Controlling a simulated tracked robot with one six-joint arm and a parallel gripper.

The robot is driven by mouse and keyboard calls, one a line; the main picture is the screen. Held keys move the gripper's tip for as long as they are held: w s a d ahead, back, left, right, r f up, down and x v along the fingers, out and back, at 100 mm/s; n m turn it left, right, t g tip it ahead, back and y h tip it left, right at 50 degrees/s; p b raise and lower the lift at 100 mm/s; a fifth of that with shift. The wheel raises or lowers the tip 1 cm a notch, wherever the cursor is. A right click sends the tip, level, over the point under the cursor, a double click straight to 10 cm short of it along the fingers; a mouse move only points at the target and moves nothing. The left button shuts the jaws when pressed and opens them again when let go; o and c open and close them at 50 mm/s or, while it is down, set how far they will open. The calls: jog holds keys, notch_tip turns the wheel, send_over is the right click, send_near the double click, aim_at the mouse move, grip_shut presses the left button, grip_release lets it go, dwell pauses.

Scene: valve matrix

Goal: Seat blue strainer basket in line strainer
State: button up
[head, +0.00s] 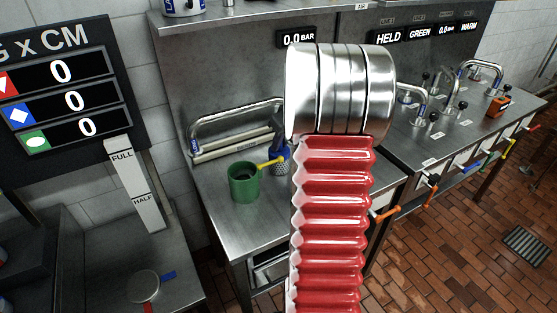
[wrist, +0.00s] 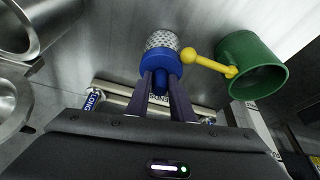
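The blue strainer basket (wrist: 161,58) has a blue collar and stem and a perforated metal end. In the wrist view my gripper (wrist: 161,84) has its two dark fingers closed on either side of the stem, with the metal end pointing away from me. The basket also shows in the head view (head: 281,159), left of my arm; the gripper is hidden there. A green open pot (head: 243,186) with a yellow ball-ended handle stands beside it on the steel bench. It looks like the line strainer. The handle's ball is close to the basket; contact cannot be told.
A bent metal pipe (head: 236,117) and a pale bar (head: 232,147) lie behind the pot along the bench back. Another bench with pipes and valves (head: 455,108) stands at right. A counter board (head: 66,84) hangs at left. The steel bench (head: 252,229) is bare in front of the pot.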

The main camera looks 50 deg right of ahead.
grip_shut()
jog(key=shift+r, duration=0.1)
dwell(0.4)
notch_tip(320, 180, up, 18)
dwell(0.5)
dwell(0.5)
